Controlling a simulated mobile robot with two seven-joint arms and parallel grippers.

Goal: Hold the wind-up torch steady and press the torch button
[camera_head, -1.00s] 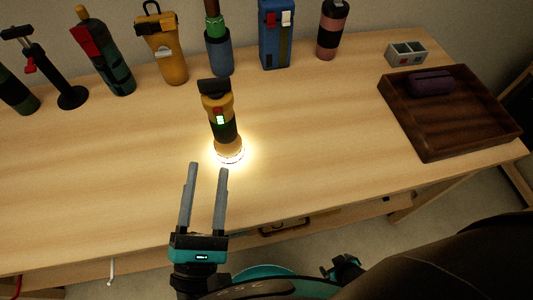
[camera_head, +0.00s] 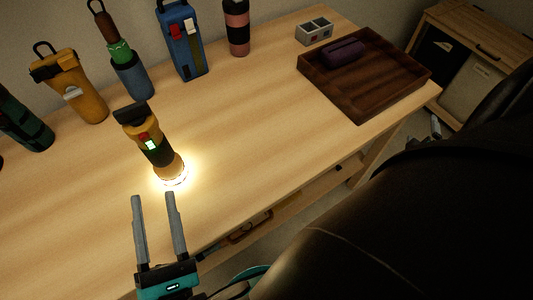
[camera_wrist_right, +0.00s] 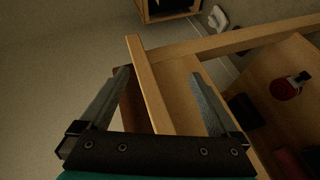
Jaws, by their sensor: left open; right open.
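The wind-up torch (camera_head: 158,155) is yellow and black with a dark cap. It appears to stand lens-down on the wooden table, its lower end glowing brightly on the tabletop. A red button (camera_head: 143,136) and a small lit green-white patch show on its side facing me. My left gripper (camera_head: 153,194) is open and empty, in front of the torch and apart from it. My right gripper (camera_wrist_right: 162,74) is open and empty in the right wrist view, with wooden furniture edges beyond its fingers. It is not visible in the head view, where a large dark arm part fills the right side.
A dark wooden tray (camera_head: 365,105) holding a purple item and a grey box (camera_head: 314,33) are at right. The table's middle is clear.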

